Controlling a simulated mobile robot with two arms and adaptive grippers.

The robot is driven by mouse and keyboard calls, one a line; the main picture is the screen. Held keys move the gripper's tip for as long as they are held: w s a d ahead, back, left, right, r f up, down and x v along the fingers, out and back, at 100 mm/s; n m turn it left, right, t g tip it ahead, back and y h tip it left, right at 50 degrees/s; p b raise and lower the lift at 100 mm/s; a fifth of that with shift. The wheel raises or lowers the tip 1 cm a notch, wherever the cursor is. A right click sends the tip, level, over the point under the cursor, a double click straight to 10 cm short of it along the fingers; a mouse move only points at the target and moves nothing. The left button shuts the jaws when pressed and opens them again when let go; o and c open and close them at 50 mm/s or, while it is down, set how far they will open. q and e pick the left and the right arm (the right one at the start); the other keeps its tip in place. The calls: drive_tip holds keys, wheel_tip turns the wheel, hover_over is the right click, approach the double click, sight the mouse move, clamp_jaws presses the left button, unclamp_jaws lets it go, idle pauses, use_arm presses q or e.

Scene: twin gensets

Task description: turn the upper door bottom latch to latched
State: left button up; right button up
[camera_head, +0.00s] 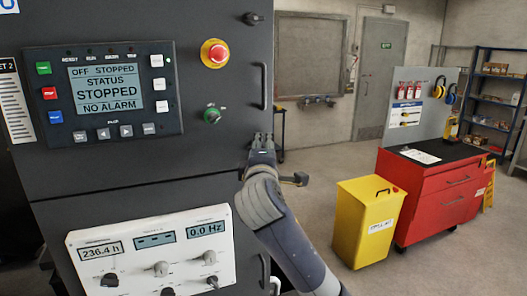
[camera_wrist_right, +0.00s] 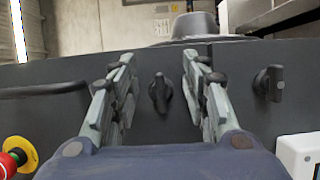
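The upper door (camera_head: 140,165) of the dark grey cabinet carries the control panel. In the wrist view its bottom latch (camera_wrist_right: 160,93) is a small black knob with a raised grip that runs roughly up and down in that picture. My right gripper (camera_wrist_right: 158,75) is open, with one finger on each side of the knob and a visible gap on both sides. In the head view my right gripper (camera_head: 262,138) is at the door's lower right edge and hides the latch. My left gripper is in neither view.
Another black latch (camera_wrist_right: 270,83) sits to the right in the wrist view. A yellow bin (camera_head: 365,225) and red cabinet (camera_head: 430,200) stand right.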

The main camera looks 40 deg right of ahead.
drive_tip(key=v, duration=1.2)
idle(0.3)
